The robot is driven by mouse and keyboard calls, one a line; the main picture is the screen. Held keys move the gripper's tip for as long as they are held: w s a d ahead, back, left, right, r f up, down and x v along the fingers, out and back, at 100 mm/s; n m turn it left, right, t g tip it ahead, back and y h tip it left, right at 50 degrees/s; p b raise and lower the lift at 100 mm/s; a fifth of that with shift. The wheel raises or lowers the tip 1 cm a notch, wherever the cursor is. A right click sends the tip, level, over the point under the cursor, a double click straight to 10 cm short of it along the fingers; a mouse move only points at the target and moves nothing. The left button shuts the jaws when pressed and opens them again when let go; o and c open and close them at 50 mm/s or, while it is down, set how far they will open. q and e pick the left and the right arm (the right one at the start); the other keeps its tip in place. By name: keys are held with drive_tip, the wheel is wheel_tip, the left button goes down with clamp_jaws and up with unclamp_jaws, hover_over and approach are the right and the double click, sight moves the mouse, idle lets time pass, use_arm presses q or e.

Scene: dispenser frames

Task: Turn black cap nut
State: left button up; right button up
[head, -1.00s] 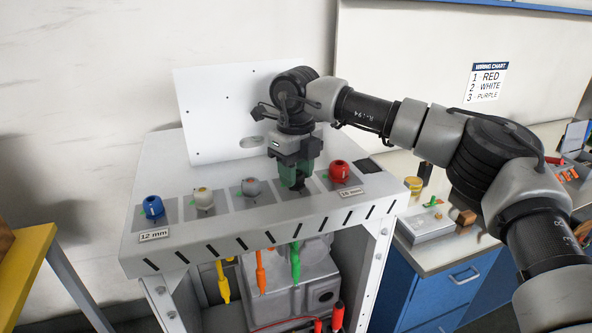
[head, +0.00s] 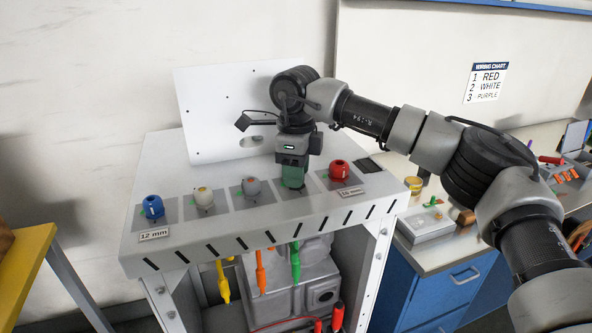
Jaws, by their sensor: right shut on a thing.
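My right gripper (head: 293,183) points down at the dispenser frame (head: 225,232), over the fourth position from the left, between the grey nut and the red nut. It is shut on the black cap nut, which the green fingers hide from view. The other cap nuts stand in a row on their plates: blue (head: 153,206), whitish (head: 204,197), grey (head: 251,187) and red (head: 339,169). My left gripper is not in view.
A white panel (head: 215,115) stands behind the row. The red nut is close on the gripper's right. Yellow, orange and green tools (head: 295,262) hang below the front edge. A side bench with a grey box (head: 425,225) is at right.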

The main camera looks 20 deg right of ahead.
drive_tip(key=n, duration=0.7)
drive_tip(key=shift+r, duration=0.1)
drive_tip(key=n, duration=0.4)
drive_tip(key=shift+p, duration=0.3)
drive_tip(key=shift+n, duration=1.9)
drive_tip(key=o, duration=0.9)
wheel_tip(320, 180, up, 11)
drive_tip(key=shift+f+b, duration=0.1)
drive_tip(key=shift+b, duration=0.65)
drive_tip(key=shift+f, duration=0.1)
